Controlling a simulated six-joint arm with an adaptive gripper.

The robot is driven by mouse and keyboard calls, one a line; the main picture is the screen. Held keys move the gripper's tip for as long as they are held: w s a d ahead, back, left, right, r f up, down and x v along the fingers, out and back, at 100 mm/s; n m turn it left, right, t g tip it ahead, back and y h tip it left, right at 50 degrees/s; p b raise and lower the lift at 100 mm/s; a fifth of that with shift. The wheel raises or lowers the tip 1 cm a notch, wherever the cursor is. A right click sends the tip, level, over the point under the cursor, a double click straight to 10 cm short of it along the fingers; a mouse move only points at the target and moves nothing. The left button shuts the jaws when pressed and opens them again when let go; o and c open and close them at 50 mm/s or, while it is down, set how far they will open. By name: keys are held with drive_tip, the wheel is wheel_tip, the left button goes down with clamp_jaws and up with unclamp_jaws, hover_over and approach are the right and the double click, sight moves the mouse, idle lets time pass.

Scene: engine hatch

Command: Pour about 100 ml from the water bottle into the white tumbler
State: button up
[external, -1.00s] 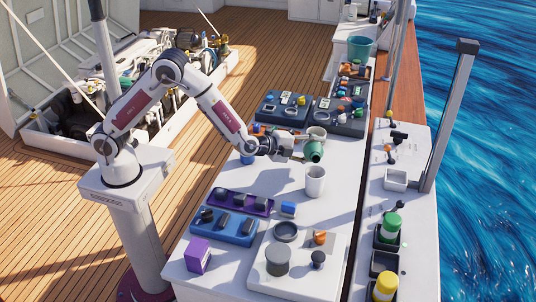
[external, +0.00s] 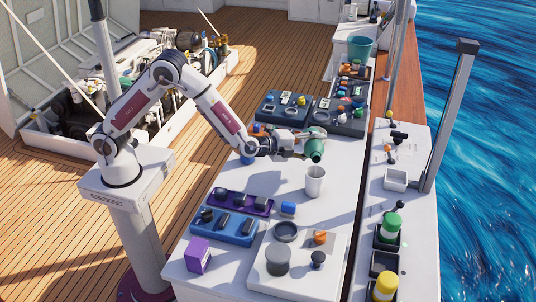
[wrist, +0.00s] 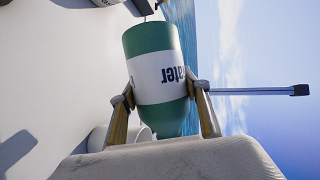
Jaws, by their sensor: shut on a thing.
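The water bottle (external: 315,146) is green with a white label. My gripper (external: 298,148) is shut on it and holds it tipped in the air, its narrow end pointing down and toward the camera. The white tumbler (external: 315,183) stands upright on the white worktop, below the bottle's narrow end and apart from it. In the wrist view the bottle (wrist: 152,40) sits between both fingers of my gripper (wrist: 163,98), its label lettering inverted. No water stream can be made out, and the level inside the tumbler is hidden.
The worktop (external: 270,185) is clear around the tumbler's left side. Blue and purple trays (external: 222,226), a purple box (external: 198,255) and a white board (external: 305,278) lie nearer the camera. Dark trays of small parts (external: 283,108) are behind. A post (external: 450,115) rises at the right.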

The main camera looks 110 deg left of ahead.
drive_tip(key=shift+s+a+m, duration=0.15)
drive_tip(key=shift+a+m, duration=0.15)
drive_tip(key=shift+a, duration=0.05)
idle(0.7)
drive_tip(key=shift+r+m+y+p, duration=0.35)
drive_tip(key=shift+m+y+p, duration=0.05)
drive_tip(key=shift+p, duration=0.15)
idle(1.7)
drive_tip(key=shift+f, duration=0.1)
drive_tip(key=shift+f, duration=0.2)
drive_tip(key=shift+s+a+r+n+h, duration=0.1)
drive_tip(key=shift+n+h, duration=0.5)
drive_tip(key=shift+n, duration=0.3)
drive_tip(key=shift+s+a+f+n+h, duration=0.15)
drive_tip(key=shift+f+n+h, duration=0.15)
drive_tip(key=shift+f, duration=0.5)
drive_tip(key=shift+w+a+f+n+h, duration=0.1)
drive_tip(key=shift+a+f+n+h, duration=0.15)
drive_tip(key=shift+f, duration=0.5)
drive_tip(key=shift+d, duration=0.1)
drive_tip(key=shift+d+r+n+h, duration=0.15)
drive_tip(key=shift+n+h, duration=0.2)
drive_tip(key=shift+n, duration=0.2)
drive_tip(key=shift+d+f+n+h, duration=0.3)
drive_tip(key=shift+n+h, duration=0.2)
drive_tip(key=shift+n, duration=0.1)
